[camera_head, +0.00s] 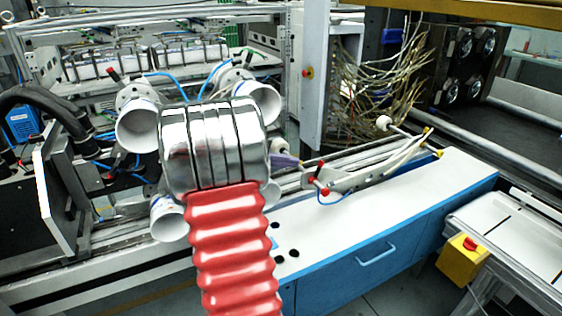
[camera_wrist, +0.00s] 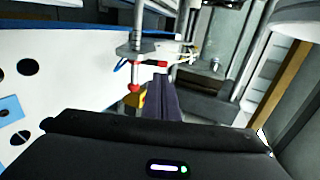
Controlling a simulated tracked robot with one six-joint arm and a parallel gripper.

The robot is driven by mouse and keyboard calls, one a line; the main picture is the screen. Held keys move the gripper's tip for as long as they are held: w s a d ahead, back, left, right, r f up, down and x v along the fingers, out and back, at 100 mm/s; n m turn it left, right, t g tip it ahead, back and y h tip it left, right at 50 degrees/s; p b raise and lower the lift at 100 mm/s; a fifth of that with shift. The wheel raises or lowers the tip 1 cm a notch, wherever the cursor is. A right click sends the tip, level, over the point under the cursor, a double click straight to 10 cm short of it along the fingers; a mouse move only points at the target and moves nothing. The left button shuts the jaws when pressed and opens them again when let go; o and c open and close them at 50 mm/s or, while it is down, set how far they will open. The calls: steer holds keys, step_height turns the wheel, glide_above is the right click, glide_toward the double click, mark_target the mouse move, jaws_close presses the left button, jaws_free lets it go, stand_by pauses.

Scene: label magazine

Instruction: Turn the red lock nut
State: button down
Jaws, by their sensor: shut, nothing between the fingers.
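Small red parts sit on a metal post at the white-topped bench in the head view; the red lock nut (camera_head: 325,191) seems to be one of them, but I cannot tell which for sure. In the wrist view a red piece (camera_wrist: 152,63) sticks out sideways from the post, just beyond my fingertips, with another red piece lower down. My gripper (camera_wrist: 160,77) is shut and empty, its dark fingers pointing at the post. In the head view my gripper (camera_head: 298,163) shows just left of the post, partly hidden by my arm. Contact with the red piece cannot be told.
The white-topped blue bench (camera_head: 375,215) has round holes. Rails and a long bracket (camera_head: 385,165) run behind the post. A yellow box (camera_head: 463,260) with a red button stands at right. Loose cables (camera_head: 370,95) hang behind. My arm blocks the centre left.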

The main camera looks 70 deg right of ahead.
mark_target(319, 165)
steer(key=x, duration=0.8)
steer(key=shift+s+d+f, duration=0.1)
steer(key=shift+s+d, duration=0.05)
stand_by(0.4)
